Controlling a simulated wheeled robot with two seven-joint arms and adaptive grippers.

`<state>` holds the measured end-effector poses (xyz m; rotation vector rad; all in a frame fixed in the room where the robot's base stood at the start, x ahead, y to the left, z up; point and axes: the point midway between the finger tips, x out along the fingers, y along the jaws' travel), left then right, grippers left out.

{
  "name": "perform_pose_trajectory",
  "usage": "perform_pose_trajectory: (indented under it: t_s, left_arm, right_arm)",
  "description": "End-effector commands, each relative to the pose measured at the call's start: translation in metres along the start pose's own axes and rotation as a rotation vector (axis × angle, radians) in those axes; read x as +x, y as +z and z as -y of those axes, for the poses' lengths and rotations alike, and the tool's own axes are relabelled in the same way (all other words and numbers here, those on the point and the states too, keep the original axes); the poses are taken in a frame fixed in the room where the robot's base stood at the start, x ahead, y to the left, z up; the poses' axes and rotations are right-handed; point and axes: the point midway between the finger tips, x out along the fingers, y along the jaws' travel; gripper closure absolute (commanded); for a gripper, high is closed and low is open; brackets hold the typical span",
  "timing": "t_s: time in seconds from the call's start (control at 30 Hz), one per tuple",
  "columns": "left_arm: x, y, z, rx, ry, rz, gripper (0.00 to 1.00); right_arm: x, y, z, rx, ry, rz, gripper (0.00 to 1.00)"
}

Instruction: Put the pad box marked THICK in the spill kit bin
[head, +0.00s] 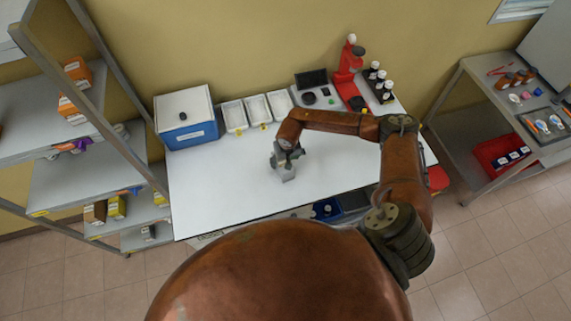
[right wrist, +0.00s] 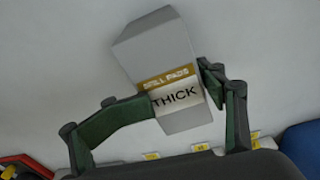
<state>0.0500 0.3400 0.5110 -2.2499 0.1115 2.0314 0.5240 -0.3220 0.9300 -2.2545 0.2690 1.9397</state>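The pad box marked THICK is a grey block with a brown SPILL PADS band and a white label; it fills the middle of the right wrist view (right wrist: 178,95). In the head view the box (head: 287,174) is at the middle of the white table, below my right gripper (head: 284,160). No bin label is readable, so the spill kit bin cannot be named surely. My left gripper is out of view.
A blue-and-white box (head: 187,133) and white trays (head: 234,115) stand along the table's back left. A red microscope-like device (head: 347,80) and bottles are at back right. A red bin (head: 490,160) sits on the right shelf; blue bins (head: 326,209) show below the table's front edge.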

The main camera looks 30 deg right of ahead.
Motion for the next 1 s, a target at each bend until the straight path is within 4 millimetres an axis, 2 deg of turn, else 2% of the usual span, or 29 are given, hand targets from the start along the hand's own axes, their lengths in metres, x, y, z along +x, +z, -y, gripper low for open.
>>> perform_pose_trajectory:
  t_s: [0.47,1.0]
  left_arm:
    - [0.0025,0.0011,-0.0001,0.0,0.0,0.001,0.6]
    - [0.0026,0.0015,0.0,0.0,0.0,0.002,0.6]
  right_arm:
    - [0.0017,0.0009,-0.0002,0.0,0.001,0.001,0.38]
    - [0.0029,0.0019,-0.002,0.0,0.004,0.003,0.75]
